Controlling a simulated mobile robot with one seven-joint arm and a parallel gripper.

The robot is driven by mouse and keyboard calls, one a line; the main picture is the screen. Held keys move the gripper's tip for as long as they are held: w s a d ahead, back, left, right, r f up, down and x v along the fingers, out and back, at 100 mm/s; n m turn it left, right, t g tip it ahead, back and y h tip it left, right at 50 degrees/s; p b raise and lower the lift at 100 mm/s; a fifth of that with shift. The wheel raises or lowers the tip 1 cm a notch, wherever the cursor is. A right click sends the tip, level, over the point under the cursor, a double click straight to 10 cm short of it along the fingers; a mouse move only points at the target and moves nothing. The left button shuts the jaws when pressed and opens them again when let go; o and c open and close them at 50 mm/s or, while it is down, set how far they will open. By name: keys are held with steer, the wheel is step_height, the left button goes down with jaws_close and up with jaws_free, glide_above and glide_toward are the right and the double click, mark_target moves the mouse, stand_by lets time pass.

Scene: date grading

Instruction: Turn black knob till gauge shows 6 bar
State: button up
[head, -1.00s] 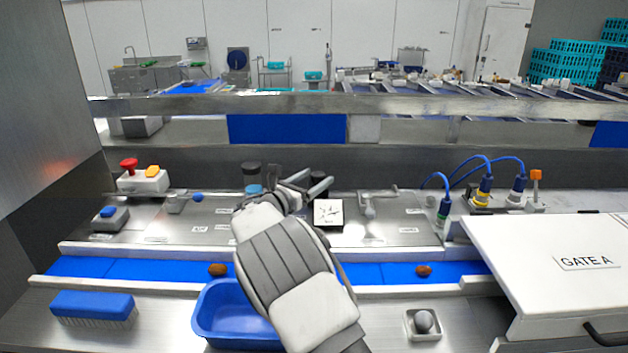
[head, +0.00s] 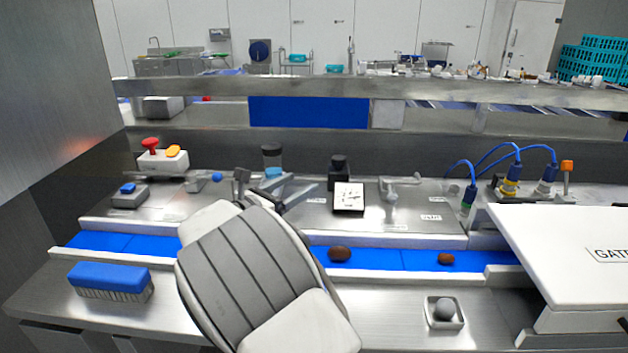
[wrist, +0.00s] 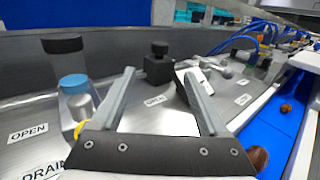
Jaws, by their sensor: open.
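The black knob (head: 339,162) sits upright on a black block at the back of the steel panel. A square white-faced gauge (head: 349,198) with dark marks stands just in front of it; its reading is too small to tell. My gripper (head: 304,182) is open and empty, left of the knob and apart from it. In the wrist view the knob (wrist: 160,48) shows ahead, beyond and between the fingertips (wrist: 159,74).
A clear bowl with a black top and blue band (wrist: 73,86) stands left of my gripper. A metal lever (head: 392,188) is right of the gauge. Blue-plugged cables (head: 468,198) rise further right. Dates (head: 340,254) lie on the blue belt in front.

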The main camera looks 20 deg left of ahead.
steer(key=shift+v, duration=1.5)
steer(key=d+m+g, duration=0.1)
steer(key=d, duration=0.2)
steer(key=w+d+r+m+g+h, duration=0.1)
steer(key=d, duration=0.1)
steer(key=d+m, duration=0.1)
steer(key=d, duration=0.2)
steer(key=shift+w+d+r+m+g+h, duration=0.2)
steer(key=shift+w+d+m+g+h, duration=0.1)
steer(key=shift+w+g, duration=0.1)
steer(key=s+d+r+m+g, duration=0.1)
steer(key=s+d+m+g, duration=0.1)
steer(key=d+m, duration=0.35)
steer(key=s+d+m+g+y, duration=0.1)
steer(key=s+d+m+g, duration=0.15)
steer(key=d, duration=0.65)
steer(key=s+d+r+m+g, duration=0.1)
steer(key=d+m+g, duration=0.2)
steer(key=d, duration=0.5)
steer(key=s+d+m+g+y, duration=0.2)
steer(key=s+d+m+y, duration=0.2)
steer(key=s+d+m, duration=0.6)
steer(key=s+f+m+t+y, duration=0.1)
steer(key=s+m+y, duration=0.2)
steer(key=s+m, duration=0.4)
steer(key=s, duration=0.7)
steer(key=shift+s+a+f, duration=0.15)
steer(key=shift+a+f, duration=0.05)
steer(key=shift+f, duration=0.1)
